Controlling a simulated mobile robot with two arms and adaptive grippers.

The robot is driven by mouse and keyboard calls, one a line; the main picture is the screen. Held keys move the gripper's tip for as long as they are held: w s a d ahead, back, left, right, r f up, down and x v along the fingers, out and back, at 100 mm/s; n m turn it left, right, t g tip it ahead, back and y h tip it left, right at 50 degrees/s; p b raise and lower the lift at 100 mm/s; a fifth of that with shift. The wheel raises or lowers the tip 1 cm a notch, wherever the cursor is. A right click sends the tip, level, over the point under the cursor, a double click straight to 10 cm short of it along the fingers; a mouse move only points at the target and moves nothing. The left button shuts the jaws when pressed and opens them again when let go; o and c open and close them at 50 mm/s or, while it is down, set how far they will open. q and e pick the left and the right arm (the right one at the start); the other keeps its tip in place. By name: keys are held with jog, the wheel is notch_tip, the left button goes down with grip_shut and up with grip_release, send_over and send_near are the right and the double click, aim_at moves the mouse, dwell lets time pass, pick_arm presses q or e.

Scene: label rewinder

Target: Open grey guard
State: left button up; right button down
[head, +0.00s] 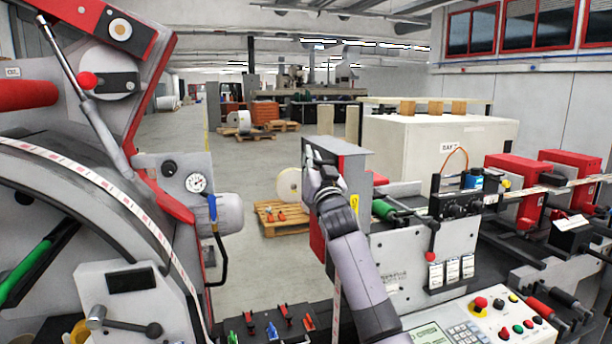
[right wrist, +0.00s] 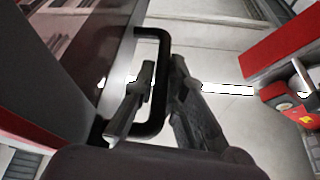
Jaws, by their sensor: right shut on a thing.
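The grey guard (head: 346,149) is a box-shaped grey cover near the middle of the head view, above a red side panel. In the right wrist view its dark, glossy panel (right wrist: 95,45) fills the upper left. A black U-shaped handle (right wrist: 153,33) sticks out from that panel. My right gripper (head: 316,163) is at the guard's left face in the head view. In the right wrist view its two fingers (right wrist: 161,82) are closed around the upright bar of the handle. The fingers hide part of that bar. My left gripper is in neither view.
A large grey and red reel unit (head: 95,215) with a striped label web stands at the left. A control panel with buttons (head: 495,318) and red printing units (head: 520,190) are at the right. The floor (head: 245,255) behind the guard is open, with a pallet (head: 275,228) on it.

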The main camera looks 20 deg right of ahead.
jog(key=shift+d+r+m+h, duration=0.4)
jog(key=shift+d+r+m, duration=0.1)
jog(key=shift+d, duration=0.3)
jog(key=c, duration=2.1)
grip_release()
jog(key=o, duration=0.4)
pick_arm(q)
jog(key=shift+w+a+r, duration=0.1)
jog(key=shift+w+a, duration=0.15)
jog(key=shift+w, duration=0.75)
pick_arm(e)
jog(key=shift+o, duration=0.2)
jog(key=shift+a, duration=0.1)
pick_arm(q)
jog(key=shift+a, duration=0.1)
